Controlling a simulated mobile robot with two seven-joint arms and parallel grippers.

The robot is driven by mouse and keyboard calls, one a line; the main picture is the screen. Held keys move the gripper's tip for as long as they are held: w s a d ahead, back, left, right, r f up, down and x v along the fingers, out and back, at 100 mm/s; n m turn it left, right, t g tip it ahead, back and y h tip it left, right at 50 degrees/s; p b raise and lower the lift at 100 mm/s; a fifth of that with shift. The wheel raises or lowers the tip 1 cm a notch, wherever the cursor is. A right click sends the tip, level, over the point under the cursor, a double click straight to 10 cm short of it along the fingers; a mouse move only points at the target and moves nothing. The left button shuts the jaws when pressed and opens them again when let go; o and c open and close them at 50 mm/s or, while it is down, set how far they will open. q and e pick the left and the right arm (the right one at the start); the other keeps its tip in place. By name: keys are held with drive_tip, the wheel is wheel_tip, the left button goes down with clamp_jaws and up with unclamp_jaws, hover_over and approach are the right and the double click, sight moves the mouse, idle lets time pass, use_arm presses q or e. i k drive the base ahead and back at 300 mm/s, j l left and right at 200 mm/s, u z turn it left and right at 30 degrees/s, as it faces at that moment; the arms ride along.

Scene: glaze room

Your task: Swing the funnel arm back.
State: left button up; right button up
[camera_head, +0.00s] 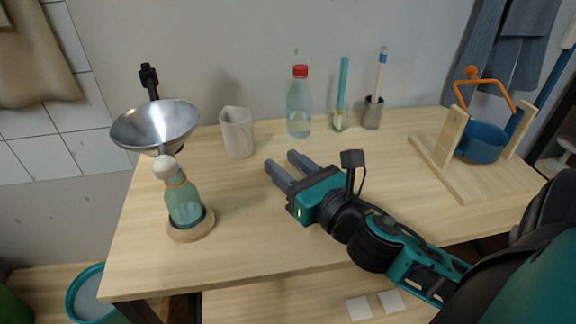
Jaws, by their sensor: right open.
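A metal funnel (156,127) hangs at the left of the table, held by a dark arm or post (149,82) behind it. Its bowl is over and slightly behind a teal glass bottle (183,203). A pale round knob (165,167) shows at the bottle's top; whether it belongs to the funnel arm or the bottle I cannot tell. The bottle stands in a round wooden base (190,226). My right gripper (283,168) is open and empty over the middle of the table, to the right of the funnel and apart from it. My left gripper is not in view.
A pale pitcher (237,133) stands right of the funnel. A clear bottle with a red cap (299,108), a small jar with a teal handle (340,100) and a brush cup (373,113) stand at the back. A blue pot (482,143) sits in a wooden stand at right. The front middle is clear.

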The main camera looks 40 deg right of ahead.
sight(133, 131)
drive_tip(key=k, duration=1)
